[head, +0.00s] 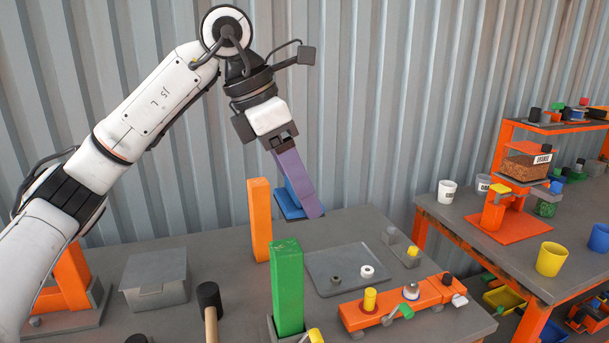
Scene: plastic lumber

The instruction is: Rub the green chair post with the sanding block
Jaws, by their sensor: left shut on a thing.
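The green post (287,288) stands upright at the front middle of the grey table, its foot in a grey holder (271,329) with a yellow-handled clamp (315,336). My left gripper (286,142) is shut on a long purple piece (297,181), which tilts down to the right above the table. A blue piece (287,203) shows behind its lower part; I cannot tell whether the two are joined, or which is the sanding block. The purple piece is above and apart from the green post. My right gripper is not in view.
An orange post (260,221) stands just behind and left of the green one. A grey lidded box (155,278) and a mallet (209,302) lie left. A grey tray (347,268) and an orange fixture (402,300) stand right. A second table (490,242) is farther right.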

